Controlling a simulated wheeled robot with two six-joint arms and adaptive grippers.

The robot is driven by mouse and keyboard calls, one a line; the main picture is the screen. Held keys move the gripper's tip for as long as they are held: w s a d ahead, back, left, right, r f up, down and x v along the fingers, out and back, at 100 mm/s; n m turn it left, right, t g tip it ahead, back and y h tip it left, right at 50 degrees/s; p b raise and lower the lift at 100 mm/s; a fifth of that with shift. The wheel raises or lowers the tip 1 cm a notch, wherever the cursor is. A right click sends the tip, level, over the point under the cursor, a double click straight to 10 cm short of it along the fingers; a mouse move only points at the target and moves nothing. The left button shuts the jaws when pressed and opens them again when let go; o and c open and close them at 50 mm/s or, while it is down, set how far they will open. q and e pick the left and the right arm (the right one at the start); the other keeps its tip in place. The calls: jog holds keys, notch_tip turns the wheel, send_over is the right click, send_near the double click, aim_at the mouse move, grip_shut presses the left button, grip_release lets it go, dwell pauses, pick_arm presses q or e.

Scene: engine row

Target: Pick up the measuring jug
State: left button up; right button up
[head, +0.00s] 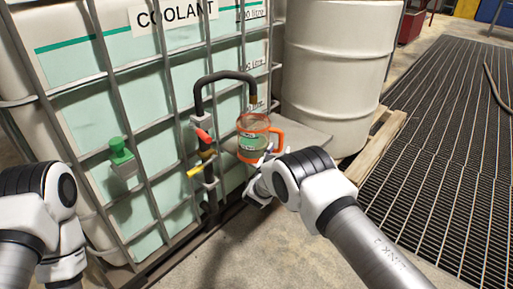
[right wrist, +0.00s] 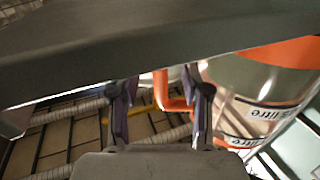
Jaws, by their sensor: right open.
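The measuring jug (head: 252,146) is clear with an orange rim, an orange handle on its right side and a label. In the head view it stands upright on a grey ledge (head: 309,140) under the end of a black hose. My right gripper (head: 267,163) is at the jug's handle side, partly hidden by its own wrist. The jug body (right wrist: 265,85) fills the right side there. My left arm shows; its gripper does not.
A caged coolant tank (head: 150,75) stands behind and left of the jug, with a black hose (head: 225,76), a red-handled valve (head: 203,136) and a green-capped fitting (head: 119,151). A white drum (head: 335,60) stands behind right on a wooden pallet (head: 383,135). Floor grating (head: 440,140) lies right.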

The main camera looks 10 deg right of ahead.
jog(key=x, duration=0.2)
jog(key=shift+w+d+f, duration=0.15)
jog(key=shift+w, duration=0.15)
grip_shut()
jog(key=shift+r, duration=0.2)
